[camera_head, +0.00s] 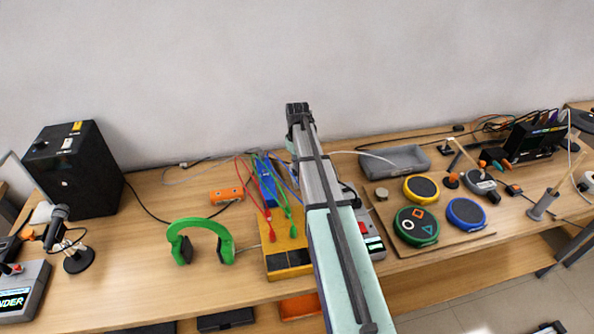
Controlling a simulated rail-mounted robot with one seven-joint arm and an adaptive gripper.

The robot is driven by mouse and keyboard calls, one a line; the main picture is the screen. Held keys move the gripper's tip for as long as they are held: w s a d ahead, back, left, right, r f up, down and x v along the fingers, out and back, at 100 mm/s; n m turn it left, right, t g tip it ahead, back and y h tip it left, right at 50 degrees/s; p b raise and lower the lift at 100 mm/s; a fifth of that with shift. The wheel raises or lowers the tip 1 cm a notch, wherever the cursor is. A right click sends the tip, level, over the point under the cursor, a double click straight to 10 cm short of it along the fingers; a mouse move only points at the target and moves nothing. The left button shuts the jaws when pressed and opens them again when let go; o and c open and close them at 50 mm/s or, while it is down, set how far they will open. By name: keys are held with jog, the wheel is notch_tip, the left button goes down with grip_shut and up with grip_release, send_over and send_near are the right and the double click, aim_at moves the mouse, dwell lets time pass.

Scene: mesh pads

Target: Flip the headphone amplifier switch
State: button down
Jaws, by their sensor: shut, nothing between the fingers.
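I cannot tell for sure which device is the headphone amplifier, and no switch can be made out. Green headphones (221,231) lie on the table left of centre. Near them are a small orange box (226,195), a yellow box with a dark front (280,262) and a blue box (265,182). A grey and red device (375,245) is partly hidden behind my arm. My arm rises from the bottom edge through the middle. Its dark end, my gripper (297,107), appears against the wall above the table's back edge. It looks shut and empty.
Red and green cables (264,214) lie over the yellow and blue boxes. A microphone (57,225) and a black speaker box (75,170) stand at left. Round pads (417,226) and a grey tray (395,160) are at right. Bare tabletop lies around the headphones.

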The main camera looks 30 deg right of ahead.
jog(key=shift+f+b, duration=0.35)
jog(key=shift+f, duration=0.55)
dwell(0.4)
jog(key=shift+r, duration=0.1)
jog(key=shift+r+p, duration=2)
jog(key=shift+r, duration=1.45)
jog(key=shift+f, duration=0.1)
